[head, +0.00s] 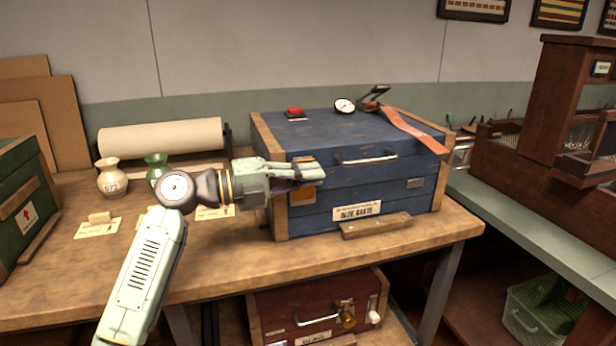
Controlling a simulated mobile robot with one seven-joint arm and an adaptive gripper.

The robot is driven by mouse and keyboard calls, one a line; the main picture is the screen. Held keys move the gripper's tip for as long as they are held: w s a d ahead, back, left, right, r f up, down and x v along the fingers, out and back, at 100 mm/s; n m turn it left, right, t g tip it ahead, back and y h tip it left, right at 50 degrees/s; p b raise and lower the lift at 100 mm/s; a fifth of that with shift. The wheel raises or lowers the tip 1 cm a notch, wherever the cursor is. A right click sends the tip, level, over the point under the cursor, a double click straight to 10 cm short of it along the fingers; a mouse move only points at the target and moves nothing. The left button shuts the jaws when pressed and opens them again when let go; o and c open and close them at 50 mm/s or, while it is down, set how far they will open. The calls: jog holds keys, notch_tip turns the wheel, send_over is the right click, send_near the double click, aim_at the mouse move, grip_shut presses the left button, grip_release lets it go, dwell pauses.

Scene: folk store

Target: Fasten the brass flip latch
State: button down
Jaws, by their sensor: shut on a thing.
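A blue chest (398,172) with wooden corner strips stands on the workbench, lid down. On its front left is the brass flip latch (304,195), a yellow-orange plate crossing near the lid seam. My gripper (312,173) reaches it from the left. Its fingers are shut on the latch, and they hide its middle. Whether the latch is hooked or seated cannot be told behind the fingers.
A metal handle (366,160) juts from the chest front. A gauge (344,105), red button box (295,113) and orange strap (412,128) lie on the lid. Vases (112,178) and a paper roll (160,137) stand left. A red chest (318,310) sits below.

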jog(key=shift+r, duration=0.25)
jog(key=c, duration=1.7)
grip_release()
jog(key=shift+f, duration=0.1)
jog(key=v, duration=1.2)
